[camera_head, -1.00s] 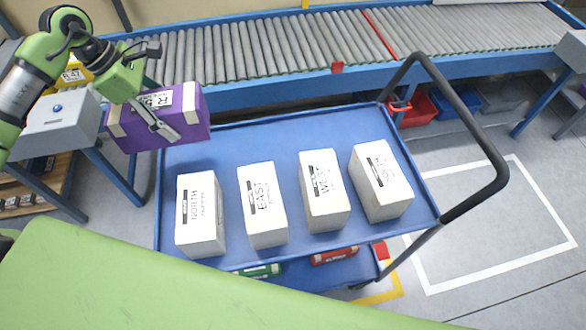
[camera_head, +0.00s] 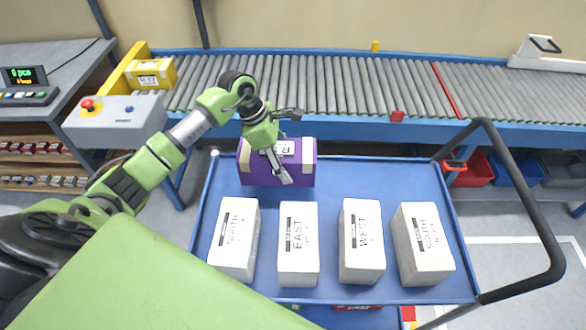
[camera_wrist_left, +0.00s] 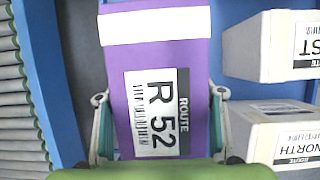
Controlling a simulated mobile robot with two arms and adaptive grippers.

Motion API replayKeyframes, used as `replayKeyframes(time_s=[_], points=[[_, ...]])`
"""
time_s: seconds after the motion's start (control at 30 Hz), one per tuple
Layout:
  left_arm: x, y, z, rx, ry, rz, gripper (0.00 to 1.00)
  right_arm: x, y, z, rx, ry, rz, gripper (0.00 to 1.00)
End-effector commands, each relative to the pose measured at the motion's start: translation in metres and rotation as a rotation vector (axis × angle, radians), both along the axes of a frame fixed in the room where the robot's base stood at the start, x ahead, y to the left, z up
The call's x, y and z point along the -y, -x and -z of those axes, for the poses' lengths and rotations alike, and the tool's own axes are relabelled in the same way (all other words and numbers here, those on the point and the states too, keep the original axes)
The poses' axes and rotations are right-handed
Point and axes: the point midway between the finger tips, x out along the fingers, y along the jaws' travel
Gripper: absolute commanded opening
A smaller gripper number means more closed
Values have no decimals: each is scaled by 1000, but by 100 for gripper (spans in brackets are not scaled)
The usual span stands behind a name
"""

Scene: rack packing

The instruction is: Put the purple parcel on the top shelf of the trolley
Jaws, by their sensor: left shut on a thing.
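The purple parcel (camera_head: 254,170) has cream end bands and a white label. My left gripper (camera_head: 281,160) is shut on it, one finger showing on its near side. In the head view the parcel overlaps the back left of the trolley's blue top shelf (camera_head: 350,180); I cannot tell whether it touches the shelf. In the left wrist view the parcel (camera_wrist_left: 201,80) sits between both fingers, its label reading "ROUTE R 52". White boxes marked North (camera_head: 234,245), East (camera_head: 298,250), West (camera_head: 361,250) and South (camera_head: 424,250) stand in a row on the shelf. My right gripper is not in view.
A roller conveyor (camera_head: 330,90) runs behind the trolley, with a yellow box (camera_head: 152,75) at its left end. The trolley's black handle (camera_head: 520,200) rises at the right. The shelf strip behind the West and South boxes is clear.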

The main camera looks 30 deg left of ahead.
Motion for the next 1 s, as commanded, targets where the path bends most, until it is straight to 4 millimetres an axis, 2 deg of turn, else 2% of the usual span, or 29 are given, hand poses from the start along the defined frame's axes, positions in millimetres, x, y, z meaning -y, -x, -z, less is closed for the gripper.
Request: replayKeyframes(time_s=[0.3, 0.5, 0.87, 0.9, 0.93, 1.0], points=[[19, -10, 22, 1, 4, 0, 25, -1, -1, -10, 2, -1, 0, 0], [16, -10, 47, 1, 3, -1, 25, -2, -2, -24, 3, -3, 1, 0], [15, -10, 54, 4, 0, 1, 25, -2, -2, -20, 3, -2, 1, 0], [15, -10, 55, 1, -1, 1, 67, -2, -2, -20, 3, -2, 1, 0], [15, -10, 54, 1, -1, 1, 75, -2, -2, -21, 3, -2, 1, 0], [15, -9, 54, 1, -1, 1, 79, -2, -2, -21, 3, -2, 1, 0]])
